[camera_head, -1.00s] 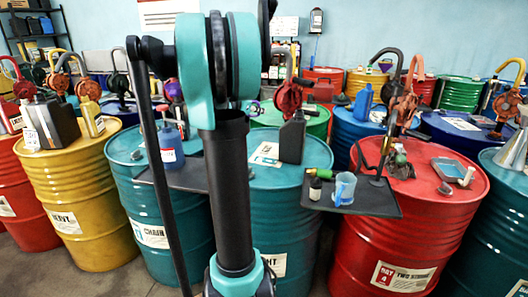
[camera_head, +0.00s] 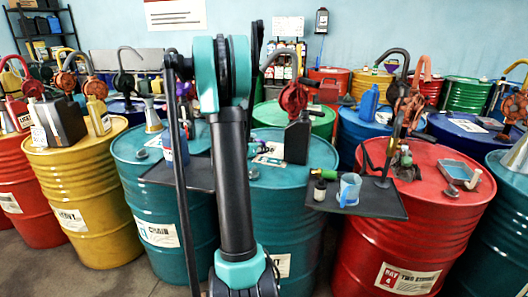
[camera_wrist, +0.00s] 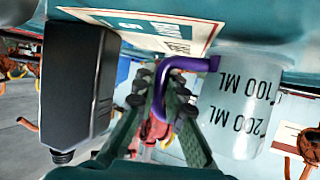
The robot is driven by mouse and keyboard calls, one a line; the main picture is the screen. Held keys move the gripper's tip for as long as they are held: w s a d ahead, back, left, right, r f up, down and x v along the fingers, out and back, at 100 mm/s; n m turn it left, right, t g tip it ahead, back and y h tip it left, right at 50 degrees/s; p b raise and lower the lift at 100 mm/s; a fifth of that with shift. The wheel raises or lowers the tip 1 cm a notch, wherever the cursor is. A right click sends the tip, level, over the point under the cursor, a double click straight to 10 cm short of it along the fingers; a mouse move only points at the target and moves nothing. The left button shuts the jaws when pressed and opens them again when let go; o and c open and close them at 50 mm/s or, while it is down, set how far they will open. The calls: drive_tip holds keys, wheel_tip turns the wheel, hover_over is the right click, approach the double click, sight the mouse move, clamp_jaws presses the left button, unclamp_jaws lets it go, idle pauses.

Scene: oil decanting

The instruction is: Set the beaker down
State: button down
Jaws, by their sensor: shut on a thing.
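A translucent pale beaker (camera_wrist: 238,108) with black 100 ML and 200 ML marks and a purple handle (camera_wrist: 165,88) is at the right of the wrist view. That view is turned over, with the drum top at its upper edge. My gripper (camera_wrist: 162,98) is shut on the purple handle. The beaker's base is close to the teal drum (camera_wrist: 270,50); I cannot tell whether it touches.
A dark canister (camera_wrist: 76,80) is left of my gripper in the wrist view. In the head view, a dark jug (camera_head: 297,140) stands on the middle teal drum (camera_head: 290,215). A tray (camera_head: 385,206) at right holds a blue mug (camera_head: 349,189) and a small bottle (camera_head: 320,188).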

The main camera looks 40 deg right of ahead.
drive_tip(key=shift+f, duration=0.45)
drive_tip(key=c, duration=1.6)
unclamp_jaws()
drive_tip(key=shift+f, duration=0.1)
drive_tip(key=v, duration=1.2)
drive_tip(key=shift+r, duration=0.25)
